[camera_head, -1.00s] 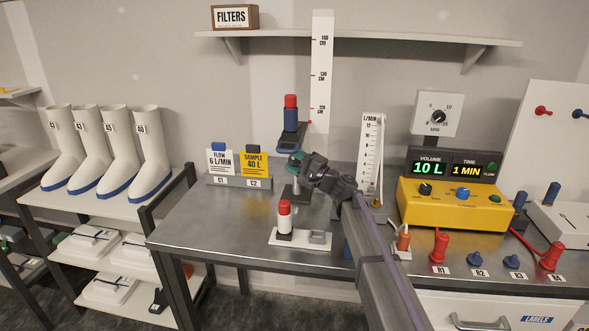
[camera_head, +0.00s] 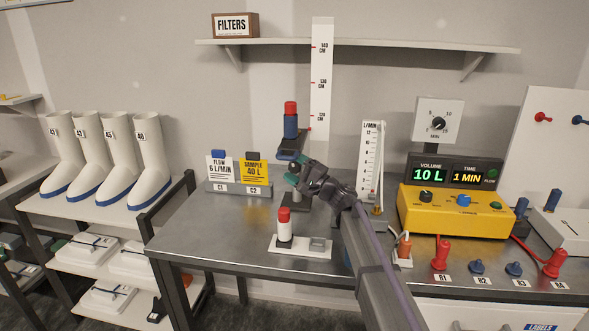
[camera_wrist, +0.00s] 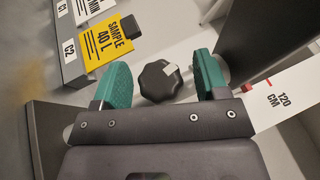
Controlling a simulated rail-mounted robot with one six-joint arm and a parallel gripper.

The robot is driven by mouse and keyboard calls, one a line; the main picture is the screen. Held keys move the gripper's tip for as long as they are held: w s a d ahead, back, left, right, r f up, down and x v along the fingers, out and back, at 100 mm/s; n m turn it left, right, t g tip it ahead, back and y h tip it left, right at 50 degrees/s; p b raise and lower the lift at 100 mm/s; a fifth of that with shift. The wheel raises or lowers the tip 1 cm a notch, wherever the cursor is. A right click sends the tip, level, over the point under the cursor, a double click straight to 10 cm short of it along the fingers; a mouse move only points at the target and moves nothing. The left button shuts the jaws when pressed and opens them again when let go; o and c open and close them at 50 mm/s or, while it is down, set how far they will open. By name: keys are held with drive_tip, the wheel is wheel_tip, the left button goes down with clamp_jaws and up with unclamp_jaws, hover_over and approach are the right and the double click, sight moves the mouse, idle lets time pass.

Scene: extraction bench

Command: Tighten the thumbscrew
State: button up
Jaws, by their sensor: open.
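The thumbscrew (camera_wrist: 159,80) is a black lobed knob with a small white mark, seen face-on in the wrist view. It sits between the two green fingertips of my gripper (camera_wrist: 158,84), which are open with a gap on each side of it. The thumbscrew is hidden or too small to make out there. A tall white height scale (camera_head: 320,90) rises behind, with a 120 cm mark beside the carriage.
Flow and sample cards in a grey holder (camera_head: 237,188) stand left of the stand. A red and white bottle on a white plate (camera_head: 300,247) is in front. A flow meter (camera_head: 370,155) and a yellow pump box (camera_head: 455,212) are to the right. The bench's left front is clear.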

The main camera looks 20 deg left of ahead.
sight(299, 171)
drive_tip(key=b+v, duration=0.2)
drive_tip(key=v, duration=0.4)
drive_tip(key=shift+s+d+f, duration=0.15)
drive_tip(key=shift+d+f, duration=0.1)
drive_tip(key=shift+d, duration=0.5)
drive_tip(key=s+d+r+n+g+h+p, duration=0.1)
drive_tip(key=s+d+r+h+p, duration=0.1)
drive_tip(key=s+d+h+p, duration=0.5)
drive_tip(key=s+d+r+n+g+h+p, duration=0.1)
drive_tip(key=s+d+h+p, duration=0.6)
drive_tip(key=d, duration=1.3)
drive_tip(key=s+d+r+n+g+h+p, duration=0.2)
drive_tip(key=s+d+h+p, duration=0.5)
drive_tip(key=s+d+p, duration=0.6)
drive_tip(key=s+r+p, duration=0.1)
drive_tip(key=s, duration=0.2)
drive_tip(key=shift+s+d, duration=0.3)
drive_tip(key=shift+d, duration=0.05)
